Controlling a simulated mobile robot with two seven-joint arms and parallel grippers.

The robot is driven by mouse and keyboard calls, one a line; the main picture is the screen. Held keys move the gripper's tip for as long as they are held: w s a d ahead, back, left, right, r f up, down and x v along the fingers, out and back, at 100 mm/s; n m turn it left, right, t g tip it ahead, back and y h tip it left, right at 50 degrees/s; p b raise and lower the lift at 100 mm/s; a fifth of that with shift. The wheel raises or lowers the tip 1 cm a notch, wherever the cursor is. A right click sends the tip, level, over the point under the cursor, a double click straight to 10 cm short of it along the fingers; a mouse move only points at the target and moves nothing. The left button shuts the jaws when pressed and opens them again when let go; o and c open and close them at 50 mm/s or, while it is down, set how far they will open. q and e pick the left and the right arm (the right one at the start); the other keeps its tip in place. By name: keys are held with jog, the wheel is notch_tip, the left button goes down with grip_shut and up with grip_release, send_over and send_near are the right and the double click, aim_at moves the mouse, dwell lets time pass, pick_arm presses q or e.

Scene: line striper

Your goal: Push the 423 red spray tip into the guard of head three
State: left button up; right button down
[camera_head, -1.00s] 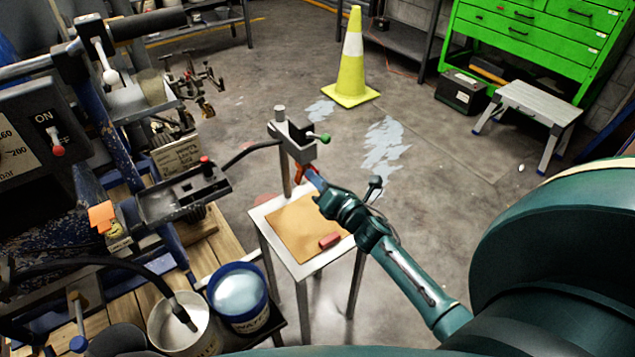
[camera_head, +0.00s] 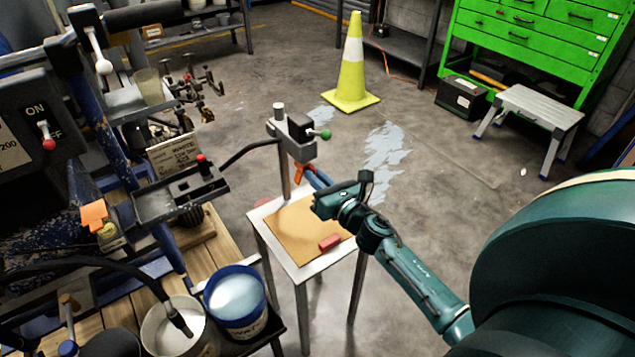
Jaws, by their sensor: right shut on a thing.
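A grey spray head (camera_head: 297,140) with a green knob hangs on a post over a small metal stand (camera_head: 264,232). Below the head is a small orange-red part (camera_head: 299,174), where the guard sits. My right gripper (camera_head: 309,174) reaches in from the right, its blue fingers right at that part. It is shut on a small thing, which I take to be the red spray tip. The fingers and the small size hide the tip, so I cannot tell whether it is in the guard. My left gripper is not in view.
A tan sheet (camera_head: 285,230) and a red block (camera_head: 330,242) lie on the stand's top. The striper (camera_head: 165,200) and a blue bucket (camera_head: 237,300) stand at the left. A yellow cone (camera_head: 352,75) and a grey step stool (camera_head: 535,105) stand on open floor behind.

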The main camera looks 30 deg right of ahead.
jog(key=shift+r+n, duration=0.15)
jog(key=shift+n, duration=1.05)
jog(key=c, duration=1.6)
grip_release()
jog(key=shift+w, duration=0.15)
jog(key=shift+c, duration=0.2)
jog(key=o, duration=0.8)
jog(key=shift+c, duration=0.2)
jog(key=shift+f, duration=0.2)
jog(key=s+b, duration=0.1)
jog(key=s, duration=0.6)
jog(key=shift+d, duration=0.25)
jog(key=shift+s, duration=0.1)
